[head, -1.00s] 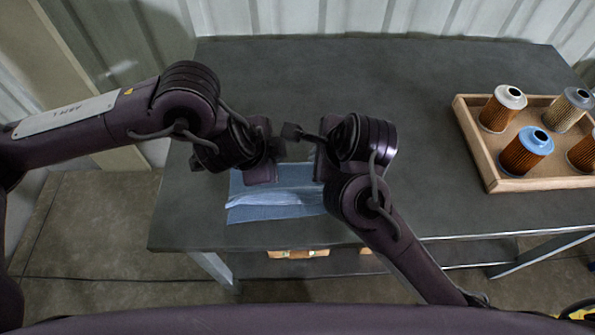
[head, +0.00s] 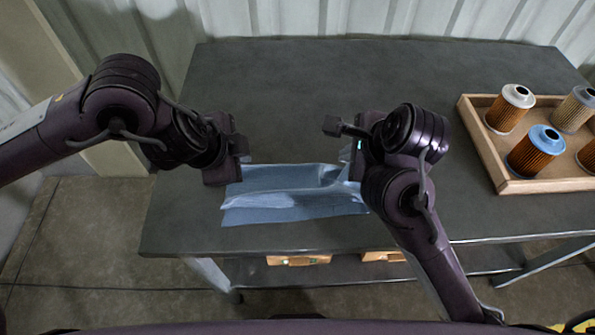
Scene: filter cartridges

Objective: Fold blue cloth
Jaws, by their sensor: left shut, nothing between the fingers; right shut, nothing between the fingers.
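The blue cloth (head: 290,205) lies near the front edge of the dark table in the head view. It is creased, with a raised fold running across it and a bunched part at its right end. My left gripper (head: 236,165) is at the cloth's upper left corner, shut and empty. My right gripper (head: 352,165) is at the cloth's upper right, beside the bunched part, shut and empty. Its fingertips are largely hidden by its own wrist, and I cannot tell whether either gripper touches the cloth.
A wooden tray (head: 482,148) with several filter cartridges stands at the right, including one with a blue cap (head: 535,150). The dark table (head: 330,90) is clear behind the cloth. Wooden boxes (head: 298,260) sit on a shelf below.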

